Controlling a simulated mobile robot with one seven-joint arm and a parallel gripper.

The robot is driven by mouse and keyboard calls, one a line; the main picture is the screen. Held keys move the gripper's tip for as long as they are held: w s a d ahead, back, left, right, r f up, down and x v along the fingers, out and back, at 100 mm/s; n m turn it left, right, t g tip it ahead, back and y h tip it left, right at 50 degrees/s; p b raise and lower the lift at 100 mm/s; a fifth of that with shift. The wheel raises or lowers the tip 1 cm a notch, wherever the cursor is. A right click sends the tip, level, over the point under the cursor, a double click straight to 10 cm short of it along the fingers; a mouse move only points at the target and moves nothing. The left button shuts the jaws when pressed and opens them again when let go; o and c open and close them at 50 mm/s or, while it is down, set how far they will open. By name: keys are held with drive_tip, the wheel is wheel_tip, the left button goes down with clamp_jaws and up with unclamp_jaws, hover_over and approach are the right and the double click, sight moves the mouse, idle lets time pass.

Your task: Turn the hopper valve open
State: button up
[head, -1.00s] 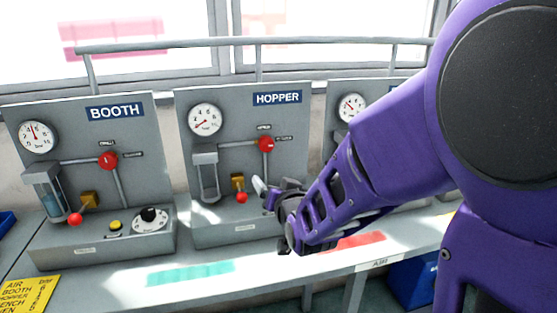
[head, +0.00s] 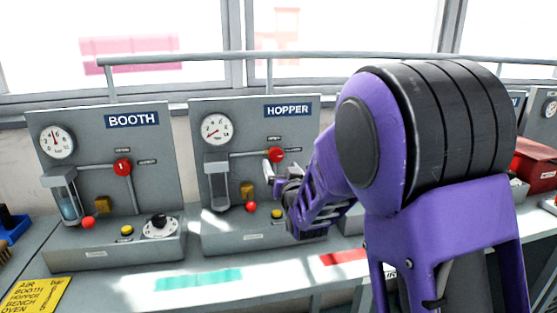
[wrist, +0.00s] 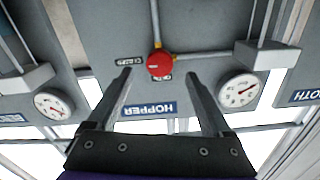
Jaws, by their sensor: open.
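The hopper panel (head: 250,125) is a grey board under a HOPPER sign (head: 288,110). Its red round valve knob (head: 277,155) sits on grey pipes below the sign, and it also shows in the wrist view (wrist: 160,65). My gripper (head: 270,167) is in front of the panel, close to the knob's lower left in the head view. In the wrist view my gripper (wrist: 159,72) is open and empty, with the knob between the lines of its two fingertips. Whether the fingers touch the knob cannot be told.
The booth panel (head: 90,140) stands to the left with its own red knob (head: 122,167). A hopper gauge (head: 216,129) is beside the sign. A grey rail (head: 180,62) runs behind the panels. The bench front carries a teal strip (head: 198,280) and a red strip (head: 343,257).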

sight(277, 158)
drive_tip(key=shift+x, duration=2.6)
clamp_jaws()
